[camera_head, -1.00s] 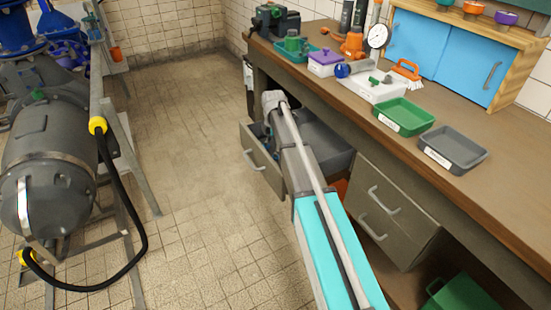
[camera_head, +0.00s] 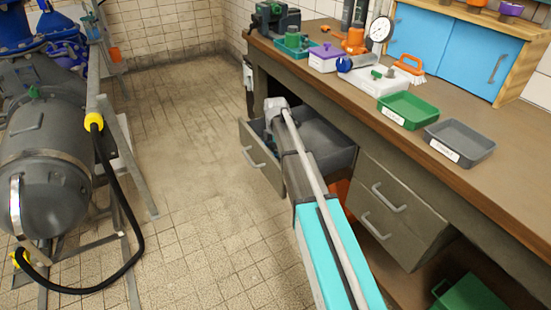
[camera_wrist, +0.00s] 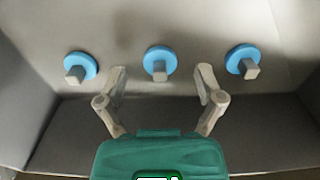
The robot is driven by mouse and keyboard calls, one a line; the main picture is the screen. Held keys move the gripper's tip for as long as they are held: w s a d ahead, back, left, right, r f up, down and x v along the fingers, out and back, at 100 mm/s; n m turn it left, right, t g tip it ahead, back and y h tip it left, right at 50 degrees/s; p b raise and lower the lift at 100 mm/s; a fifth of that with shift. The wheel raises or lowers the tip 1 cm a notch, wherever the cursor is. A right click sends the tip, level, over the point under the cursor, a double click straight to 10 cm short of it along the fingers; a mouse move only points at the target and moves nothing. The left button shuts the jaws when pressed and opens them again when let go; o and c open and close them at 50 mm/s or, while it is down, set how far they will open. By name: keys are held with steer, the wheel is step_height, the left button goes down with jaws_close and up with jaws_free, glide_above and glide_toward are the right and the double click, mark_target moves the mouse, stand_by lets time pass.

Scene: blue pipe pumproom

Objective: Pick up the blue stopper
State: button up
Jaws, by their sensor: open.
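Three blue round stoppers with grey square stems show in the wrist view: a left one (camera_wrist: 80,67), a middle one (camera_wrist: 160,61) and a right one (camera_wrist: 243,61). They lie apart from each other on the grey floor of an open drawer (camera_head: 262,163). My gripper (camera_wrist: 161,74) is open, with one finger on each side of the middle stopper and slightly nearer the camera's lower edge. Nothing is visible between the fingers except the middle stopper's stem area. In the head view my arm reaches into the drawer and hides the stoppers and my fingertips.
The workbench (camera_head: 480,195) overhangs the drawer. On it stand a green tray (camera_head: 407,110), a grey tray (camera_head: 460,142) and a purple-lidded box (camera_head: 326,58). Drawer walls (camera_wrist: 20,110) flank my gripper. A grey tank (camera_head: 45,165) with a black hose stands left; tiled floor between is clear.

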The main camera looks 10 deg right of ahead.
steer(key=shift+f, duration=0.3)
stand_by(0.5)
steer(key=c, duration=1)
